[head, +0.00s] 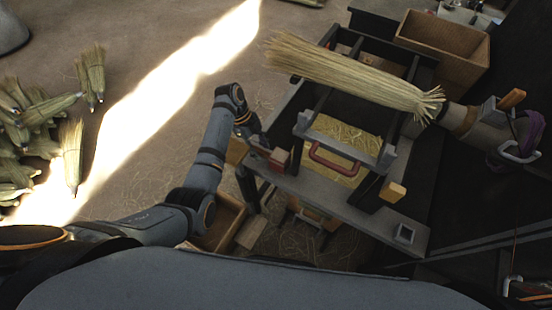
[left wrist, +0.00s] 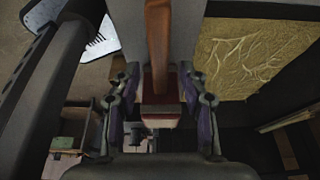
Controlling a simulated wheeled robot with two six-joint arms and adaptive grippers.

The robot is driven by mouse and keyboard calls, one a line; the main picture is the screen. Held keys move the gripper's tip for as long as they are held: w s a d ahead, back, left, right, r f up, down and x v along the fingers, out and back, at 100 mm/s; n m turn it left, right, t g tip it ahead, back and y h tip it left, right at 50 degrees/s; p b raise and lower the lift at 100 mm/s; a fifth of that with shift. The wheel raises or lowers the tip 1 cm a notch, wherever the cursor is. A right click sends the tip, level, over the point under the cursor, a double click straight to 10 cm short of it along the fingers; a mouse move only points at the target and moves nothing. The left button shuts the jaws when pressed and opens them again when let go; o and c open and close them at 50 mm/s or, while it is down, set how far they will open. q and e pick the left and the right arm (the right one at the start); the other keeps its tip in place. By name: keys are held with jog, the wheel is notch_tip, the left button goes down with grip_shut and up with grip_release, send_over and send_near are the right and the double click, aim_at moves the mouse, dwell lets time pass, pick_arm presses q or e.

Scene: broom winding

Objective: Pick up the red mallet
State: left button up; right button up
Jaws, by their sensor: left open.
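The red mallet has a wooden handle (left wrist: 158,45) and a red head (left wrist: 160,112); in the left wrist view it lies between the two fingers of my left gripper (left wrist: 163,95). In the head view my left gripper (head: 257,146) is at the left end of the grey bench, beside the mallet's red head (head: 278,160). The gripper is open around the mallet, with the fingers on either side of it. Whether a finger touches it is unclear. My arm and gripper hide part of the handle in the head view. My right gripper is out of view.
A grey bench (head: 320,197) carries a dark red U-shaped handle (head: 335,162) over straw. A large straw broom (head: 350,75) lies across the frame above. A wooden crate (head: 440,42) stands behind. Straw bundles (head: 73,150) lie on the floor at left.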

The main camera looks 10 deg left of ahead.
aim_at(261, 151)
pick_arm(q)
jog(key=x, duration=0.2)
jog(key=shift+d+f, duration=0.2)
jog(key=shift+f, duration=0.2)
jog(key=shift+f, duration=0.2)
dwell(0.4)
grip_shut()
